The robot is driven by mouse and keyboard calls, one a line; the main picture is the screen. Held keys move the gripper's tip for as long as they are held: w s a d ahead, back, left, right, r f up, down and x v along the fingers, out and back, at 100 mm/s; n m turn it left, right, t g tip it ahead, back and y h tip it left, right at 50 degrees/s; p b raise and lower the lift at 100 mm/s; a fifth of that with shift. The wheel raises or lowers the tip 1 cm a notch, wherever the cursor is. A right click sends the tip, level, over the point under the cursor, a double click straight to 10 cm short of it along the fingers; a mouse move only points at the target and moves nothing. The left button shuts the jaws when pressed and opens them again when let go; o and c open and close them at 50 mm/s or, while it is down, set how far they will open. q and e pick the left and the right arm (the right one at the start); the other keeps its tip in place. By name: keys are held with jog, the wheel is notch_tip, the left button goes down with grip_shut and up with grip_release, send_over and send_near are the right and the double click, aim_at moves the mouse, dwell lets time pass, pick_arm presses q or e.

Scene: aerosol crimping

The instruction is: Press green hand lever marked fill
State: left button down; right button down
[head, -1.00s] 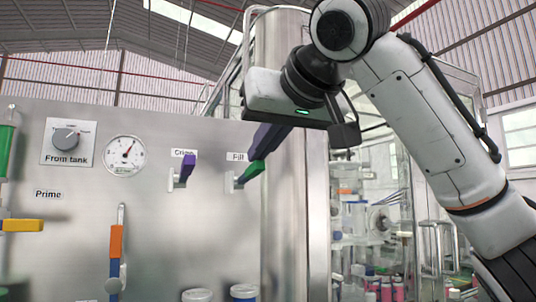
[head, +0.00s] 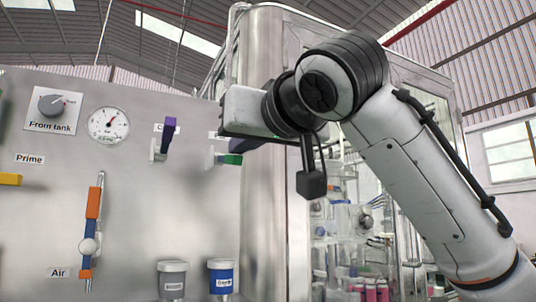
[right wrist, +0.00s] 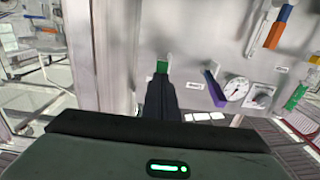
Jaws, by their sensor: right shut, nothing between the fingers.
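The green fill lever (head: 230,159) sticks out from the steel panel (head: 130,220) in the head view, roughly level. Its label is mostly hidden behind my right gripper (head: 248,110). In the right wrist view the dark fingers of my right gripper (right wrist: 160,82) are shut and empty. They overlap the near end of the green lever (right wrist: 161,66); I cannot tell if they touch it. My left gripper is not in view.
The purple crimp lever (head: 169,133) stands steeply to the left of the green one. A gauge (head: 108,125), a from-tank knob (head: 52,105) and an orange-and-blue air lever (head: 91,215) are further left. Grey (head: 173,278) and blue (head: 221,276) capped containers stand below.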

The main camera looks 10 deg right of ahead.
aim_at(236, 163)
jog(key=shift+w+a+f+t+b, duration=0.15)
jog(key=shift+f+b, duration=0.25)
jog(key=shift+f, duration=0.2)
jog(key=shift+w+f+t+b, duration=0.1)
jog(key=shift+f+t+b, duration=0.05)
jog(key=shift+f+b, duration=0.35)
jog(key=shift+f, duration=0.4)
notch_tip(236, 163, up, 6)
jog(key=s+p, duration=0.2)
jog(key=p, duration=0.2)
jog(key=f+b+v, duration=0.2)
jog(key=b+v, duration=0.1)
jog(key=v, duration=0.7)
jog(key=shift+d+b, duration=0.3)
jog(key=shift+b, duration=0.1)
